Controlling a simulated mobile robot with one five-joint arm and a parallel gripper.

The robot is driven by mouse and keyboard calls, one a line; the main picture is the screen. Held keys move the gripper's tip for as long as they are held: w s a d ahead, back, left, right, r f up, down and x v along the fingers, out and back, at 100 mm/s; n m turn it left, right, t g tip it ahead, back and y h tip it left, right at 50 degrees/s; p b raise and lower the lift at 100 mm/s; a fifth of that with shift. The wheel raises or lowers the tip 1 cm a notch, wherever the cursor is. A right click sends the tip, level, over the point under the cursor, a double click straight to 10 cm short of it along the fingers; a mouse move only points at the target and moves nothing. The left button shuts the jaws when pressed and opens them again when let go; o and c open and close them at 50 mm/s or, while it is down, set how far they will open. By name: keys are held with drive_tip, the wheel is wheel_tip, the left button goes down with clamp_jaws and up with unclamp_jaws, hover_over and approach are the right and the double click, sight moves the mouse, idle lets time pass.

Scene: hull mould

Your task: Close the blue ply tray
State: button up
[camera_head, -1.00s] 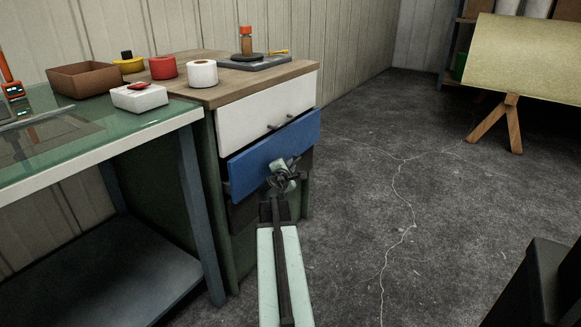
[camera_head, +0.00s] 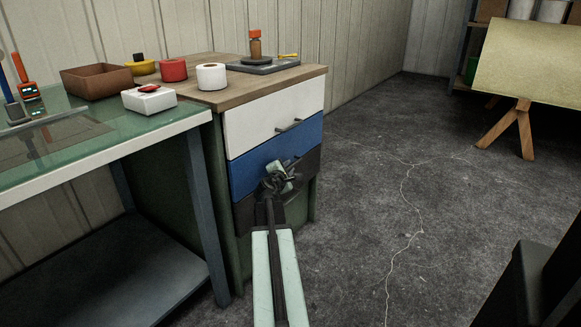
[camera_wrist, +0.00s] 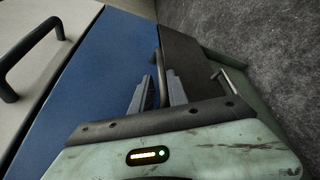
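The blue ply tray (camera_head: 245,174) is the middle drawer front in the wooden-topped cabinet. Its face looks level with the white drawer (camera_head: 272,112) above and the dark drawer (camera_head: 246,213) below. In the wrist view the blue front (camera_wrist: 92,75) fills the middle. My gripper (camera_head: 281,174) is at the blue front and partly hides its handle. In the wrist view my two fingers (camera_wrist: 161,92) stand apart, with the tray's dark bar handle (camera_wrist: 161,66) between them. A gap shows beside the handle, so the fingers do not look clamped on it.
A glass-topped bench (camera_head: 110,173) stands close on the left, its leg beside the cabinet. Tape rolls and a brown box (camera_head: 97,83) sit on top. Open floor (camera_head: 390,200) lies to the right. A trestle (camera_head: 516,130) and a dark object (camera_head: 530,280) stand further right.

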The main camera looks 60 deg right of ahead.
drive_tip(key=p+v, duration=0.1)
drive_tip(key=v, duration=0.5)
drive_tip(key=shift+s, duration=0.15)
drive_tip(key=shift+s, duration=0.15)
